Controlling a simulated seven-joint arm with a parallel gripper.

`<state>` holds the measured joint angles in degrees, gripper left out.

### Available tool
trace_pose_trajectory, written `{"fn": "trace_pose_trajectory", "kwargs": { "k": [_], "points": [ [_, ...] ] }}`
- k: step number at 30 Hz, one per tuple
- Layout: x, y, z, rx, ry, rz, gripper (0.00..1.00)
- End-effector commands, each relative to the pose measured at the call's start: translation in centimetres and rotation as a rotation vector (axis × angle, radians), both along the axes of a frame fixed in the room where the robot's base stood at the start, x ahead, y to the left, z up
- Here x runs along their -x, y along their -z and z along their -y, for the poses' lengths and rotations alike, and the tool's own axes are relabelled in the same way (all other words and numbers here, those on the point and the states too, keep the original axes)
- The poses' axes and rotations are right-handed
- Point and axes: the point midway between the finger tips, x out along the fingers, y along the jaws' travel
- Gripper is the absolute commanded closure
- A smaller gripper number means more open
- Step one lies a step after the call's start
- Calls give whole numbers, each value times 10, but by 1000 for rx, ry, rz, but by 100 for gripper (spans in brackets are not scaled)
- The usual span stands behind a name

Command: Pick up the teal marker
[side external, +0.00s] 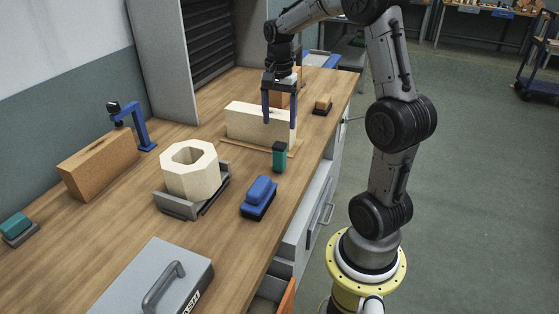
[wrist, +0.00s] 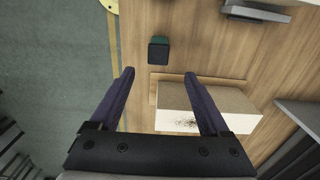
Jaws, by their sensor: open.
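The teal marker (side external: 279,160) stands upright on the wooden workbench with a dark cap on top, near the bench's right edge. In the wrist view the marker (wrist: 159,50) is seen from above, mostly its dark cap, beyond my fingertips and roughly centred between them. My gripper (side external: 279,122) is open and empty, with its two blue-purple fingers pointing down. In the side view it is over the cream block, behind the marker and higher than it. In the wrist view the open fingers (wrist: 160,74) show apart, with the marker ahead of them and not between them.
A cream block (side external: 247,124) stands on a thin wooden board behind the marker. A blue brush-like object (side external: 259,197) and a hollow octagonal block (side external: 190,171) in a grey holder are nearer. A grey case (side external: 150,282) lies in front. A small brown-topped block (side external: 322,104) sits behind right.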

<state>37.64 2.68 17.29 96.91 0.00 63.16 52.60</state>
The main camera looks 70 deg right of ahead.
Motion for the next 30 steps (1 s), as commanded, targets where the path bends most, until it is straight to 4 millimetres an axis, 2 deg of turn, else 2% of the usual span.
{"fn": "trace_pose_trajectory", "kwargs": {
  "k": [9, 17, 27, 30],
  "points": [
    [1, 58, -2, -2, -4, -3, 20],
    [1, 78, -2, -1, -5, -2, 20],
    [4, 121, -7, -2, -5, -2, 20],
    [4, 127, -7, 0, -5, -1, 20]
  ]
}}
